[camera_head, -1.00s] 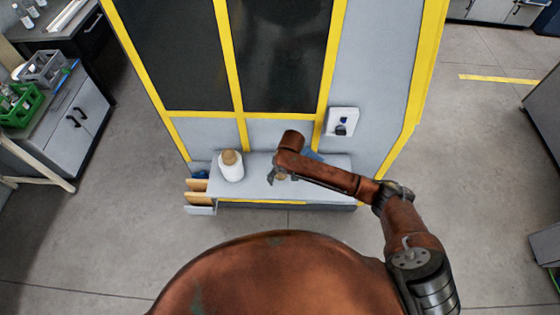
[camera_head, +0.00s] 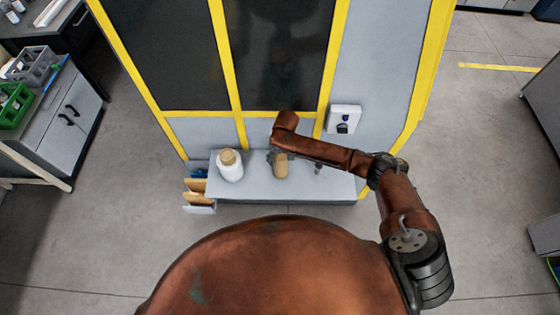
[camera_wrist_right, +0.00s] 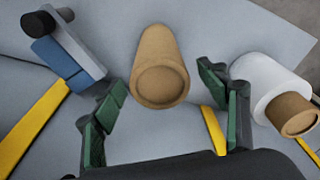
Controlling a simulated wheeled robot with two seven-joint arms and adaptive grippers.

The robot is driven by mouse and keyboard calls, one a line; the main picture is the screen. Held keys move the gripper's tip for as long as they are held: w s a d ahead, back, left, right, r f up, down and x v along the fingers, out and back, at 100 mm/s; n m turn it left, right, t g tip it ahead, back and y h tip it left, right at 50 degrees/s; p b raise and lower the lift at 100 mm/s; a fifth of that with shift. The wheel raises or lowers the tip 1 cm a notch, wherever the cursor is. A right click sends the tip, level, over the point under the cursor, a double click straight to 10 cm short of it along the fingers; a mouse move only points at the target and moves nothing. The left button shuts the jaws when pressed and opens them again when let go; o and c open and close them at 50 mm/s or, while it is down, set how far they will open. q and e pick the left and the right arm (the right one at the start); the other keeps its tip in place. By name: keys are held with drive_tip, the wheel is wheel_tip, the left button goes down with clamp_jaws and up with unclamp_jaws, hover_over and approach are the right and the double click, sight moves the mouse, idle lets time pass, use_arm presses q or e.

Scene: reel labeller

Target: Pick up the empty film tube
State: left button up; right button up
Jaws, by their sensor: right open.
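The empty film tube is a plain brown cardboard cylinder (camera_head: 281,170) standing on the grey shelf (camera_head: 250,192) of the yellow-framed machine. In the right wrist view the tube (camera_wrist_right: 163,50) is between and ahead of the open fingers, its round end facing the camera. My right gripper (camera_head: 273,157) is at the tube's upper left in the head view, partly hidden by its own arm. In the right wrist view my right gripper (camera_wrist_right: 160,85) has its green-padded fingers spread on both sides of the tube, holding nothing. My left gripper is not in view.
A white film roll (camera_head: 231,172) with a brown core stands left of the tube; it is close to the right finger in the wrist view (camera_wrist_right: 262,85). A grey and blue device (camera_wrist_right: 66,55) is on the other side. The machine's panels rise behind the shelf.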

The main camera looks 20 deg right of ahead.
drive_tip(key=shift+f+p, duration=0.3)
drive_tip(key=shift+f, duration=0.6)
drive_tip(key=f, duration=0.3)
drive_tip(key=shift+w+a+f, duration=0.1)
drive_tip(key=shift+w+f, duration=0.05)
drive_tip(key=shift+w, duration=0.1)
drive_tip(key=shift+f+p, duration=0.2)
drive_tip(key=shift+p, duration=0.1)
drive_tip(key=shift+c, duration=1.2)
drive_tip(key=c, duration=0.6)
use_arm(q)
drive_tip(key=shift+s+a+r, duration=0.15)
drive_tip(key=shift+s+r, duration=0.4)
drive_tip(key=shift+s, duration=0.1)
use_arm(e)
drive_tip(key=c, duration=0.5)
